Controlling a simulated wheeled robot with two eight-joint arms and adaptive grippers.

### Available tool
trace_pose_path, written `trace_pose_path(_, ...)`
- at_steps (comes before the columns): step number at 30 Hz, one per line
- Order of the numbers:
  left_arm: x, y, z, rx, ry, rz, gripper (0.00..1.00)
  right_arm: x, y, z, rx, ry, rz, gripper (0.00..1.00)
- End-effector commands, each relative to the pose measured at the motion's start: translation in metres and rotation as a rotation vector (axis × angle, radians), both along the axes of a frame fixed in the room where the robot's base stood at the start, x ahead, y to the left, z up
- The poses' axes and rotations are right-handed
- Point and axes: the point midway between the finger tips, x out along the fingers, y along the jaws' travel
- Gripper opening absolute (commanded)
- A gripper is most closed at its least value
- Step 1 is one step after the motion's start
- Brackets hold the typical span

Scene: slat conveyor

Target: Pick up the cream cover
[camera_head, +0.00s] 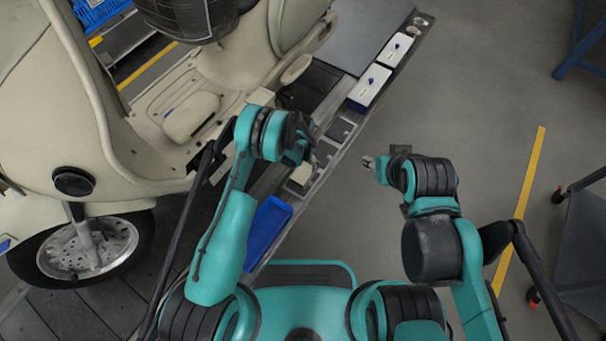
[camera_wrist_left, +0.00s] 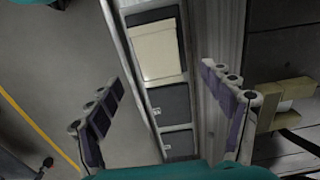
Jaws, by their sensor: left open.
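The cream cover (camera_wrist_left: 157,50) lies in a dark compartment of the narrow tray strip, at the upper middle of the left wrist view. In the head view it shows small and pale (camera_head: 301,175), just below my left gripper (camera_head: 304,150). In the left wrist view my left gripper (camera_wrist_left: 168,112) is open, with its fingers apart on either side of the strip and nothing between them. The cover is beyond the fingertips there, not touched. My right gripper (camera_head: 373,163) is over the floor right of the strip; its jaws are too small to read.
A cream scooter (camera_head: 130,110) stands on the slat conveyor at left. The strip also has dark compartments (camera_wrist_left: 169,103), a blue tray (camera_head: 266,229) at the near end and white boxes (camera_head: 370,84) farther away. The grey floor (camera_head: 470,90) to the right is mostly clear.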

Motion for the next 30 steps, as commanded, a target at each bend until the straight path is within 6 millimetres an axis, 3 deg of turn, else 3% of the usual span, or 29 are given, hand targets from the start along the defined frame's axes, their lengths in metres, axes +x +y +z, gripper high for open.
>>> trace_pose_path(13, -0.004, -0.001, -0.048, 0.003, 0.008, -0.009, 0.81, 0.0, 0.0, -0.016, 0.0, 0.0, 0.0, 0.4)
trace_pose_path(21, -0.004, 0.0, -0.087, 0.002, 0.007, -0.008, 0.81, 0.0, 0.0, -0.038, 0.0, 0.0, 0.0, 0.4)
trace_pose_path(28, -0.004, 0.0, -0.088, 0.002, 0.006, -0.008, 0.81, 0.0, 0.0, -0.037, 0.0, 0.0, 0.0, 0.4)
trace_pose_path(29, -0.004, 0.0, -0.088, 0.002, 0.006, -0.008, 0.78, 0.0, 0.0, -0.037, 0.0, 0.0, 0.0, 0.4)
trace_pose_path(30, -0.004, 0.0, -0.088, 0.002, 0.006, -0.008, 0.68, 0.0, 0.0, -0.037, 0.0, 0.0, 0.0, 0.4)
